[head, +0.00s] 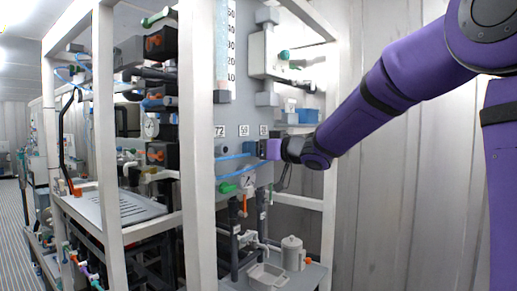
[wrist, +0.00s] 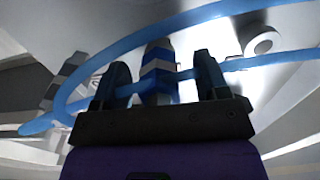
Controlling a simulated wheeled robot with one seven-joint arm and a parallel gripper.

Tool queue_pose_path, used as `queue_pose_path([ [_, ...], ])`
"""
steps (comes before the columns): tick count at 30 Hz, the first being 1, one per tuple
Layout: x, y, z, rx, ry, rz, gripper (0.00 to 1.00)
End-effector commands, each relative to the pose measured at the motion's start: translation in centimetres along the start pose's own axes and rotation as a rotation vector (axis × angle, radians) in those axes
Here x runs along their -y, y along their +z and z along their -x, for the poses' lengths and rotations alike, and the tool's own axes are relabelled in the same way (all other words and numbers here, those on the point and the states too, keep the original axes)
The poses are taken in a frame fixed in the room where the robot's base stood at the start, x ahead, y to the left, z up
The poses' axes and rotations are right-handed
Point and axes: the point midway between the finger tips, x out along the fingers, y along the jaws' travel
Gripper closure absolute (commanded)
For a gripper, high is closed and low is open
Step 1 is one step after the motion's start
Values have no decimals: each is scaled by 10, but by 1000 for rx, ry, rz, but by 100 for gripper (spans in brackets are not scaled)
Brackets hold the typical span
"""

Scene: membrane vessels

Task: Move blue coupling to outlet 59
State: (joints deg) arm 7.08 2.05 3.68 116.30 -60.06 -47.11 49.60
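My gripper (wrist: 162,75) is open, with its two dark fingers apart. Between them stands a banded blue, grey and white piece (wrist: 157,72), which looks like the blue coupling, with gaps on both sides. A blue hose (wrist: 105,60) loops across the wrist view, and a strand passes level with the fingers. In the head view my gripper (head: 272,150) is at the panel, below the rightmost label and right of label 59 (head: 244,130). Blue hose (head: 235,156) runs left from there. Outlet 59 itself is not clear, and the coupling is hidden in the head view.
Label 72 (head: 219,131) is to the left on the grey panel. A white frame post (head: 198,150) stands left of the panel, another on the right. Below are a green-handled valve (head: 227,188), a white jug (head: 292,253) and a tray (head: 267,276). A grey banded fitting (wrist: 65,80) shows at left.

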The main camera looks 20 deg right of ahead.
Motion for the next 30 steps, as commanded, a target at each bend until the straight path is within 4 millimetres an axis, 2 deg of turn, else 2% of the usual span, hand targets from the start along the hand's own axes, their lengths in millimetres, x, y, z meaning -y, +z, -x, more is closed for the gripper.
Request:
queue_pose_path([
  [7, 0, 0, 1, 0, 0, 0, 33],
  [11, 0, 0, 9, 0, 2, 1, 33],
  [24, 0, 0, 85, 0, 3, 0, 33],
  [30, 0, 0, 104, 0, 2, 0, 33],
])
